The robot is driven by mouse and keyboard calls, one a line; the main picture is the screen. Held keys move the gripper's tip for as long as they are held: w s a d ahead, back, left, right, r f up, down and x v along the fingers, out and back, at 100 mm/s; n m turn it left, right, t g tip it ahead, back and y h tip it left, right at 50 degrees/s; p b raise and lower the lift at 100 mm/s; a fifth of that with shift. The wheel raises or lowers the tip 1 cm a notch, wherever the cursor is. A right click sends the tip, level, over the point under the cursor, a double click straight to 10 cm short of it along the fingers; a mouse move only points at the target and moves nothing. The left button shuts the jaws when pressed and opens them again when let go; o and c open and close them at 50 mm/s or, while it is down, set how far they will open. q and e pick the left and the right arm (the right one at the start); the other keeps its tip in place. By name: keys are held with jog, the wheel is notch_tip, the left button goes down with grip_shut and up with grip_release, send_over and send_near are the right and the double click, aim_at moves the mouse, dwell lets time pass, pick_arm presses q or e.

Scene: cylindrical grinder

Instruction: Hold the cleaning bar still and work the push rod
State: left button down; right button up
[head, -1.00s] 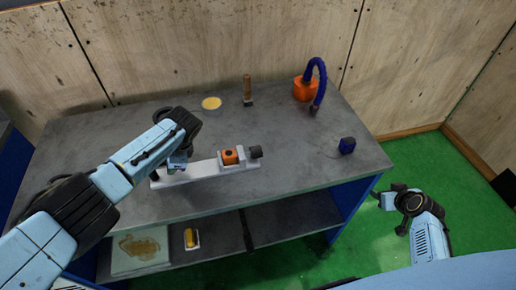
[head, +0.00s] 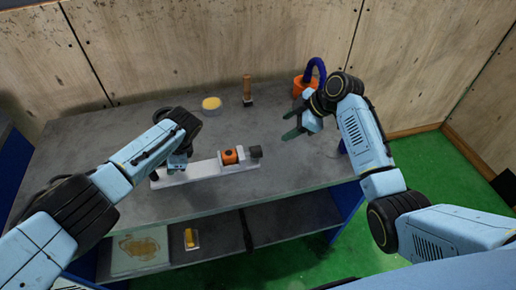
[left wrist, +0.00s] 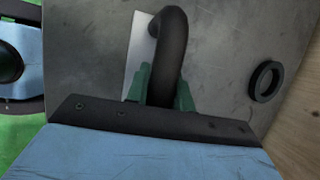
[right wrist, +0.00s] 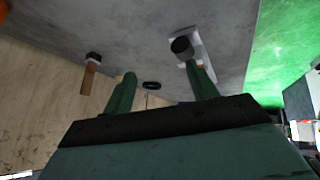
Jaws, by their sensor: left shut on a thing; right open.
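A white bar (head: 205,172) lies on the grey table, with an orange block (head: 230,156) and a dark knob (head: 255,152) at its right end. My left gripper (head: 178,163) is over the bar's left end. In the left wrist view its green fingers are shut on a black curved handle (left wrist: 172,50) beside the white bar. My right gripper (head: 292,123) is open and empty above the table, to the right of the knob and apart from it. In the right wrist view the knob (right wrist: 182,46) shows beyond one finger, with part of the bar hidden.
My right arm partly hides an orange container with a blue hose (head: 317,68). The table (head: 120,200) is clear in front of the bar. A lower shelf holds small items.

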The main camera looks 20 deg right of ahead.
aim_at(258, 148)
jog(key=a+r+n+g+h, duration=0.1)
jog(key=a+r+n+g, duration=0.1)
jog(key=a+n, duration=0.2)
jog(key=x, duration=0.4)
jog(key=s+x, duration=0.1)
jog(key=x, duration=0.7)
jog(key=shift+s+a+f, duration=0.1)
jog(key=shift+s+f, duration=0.05)
jog(key=shift+f, duration=0.15)
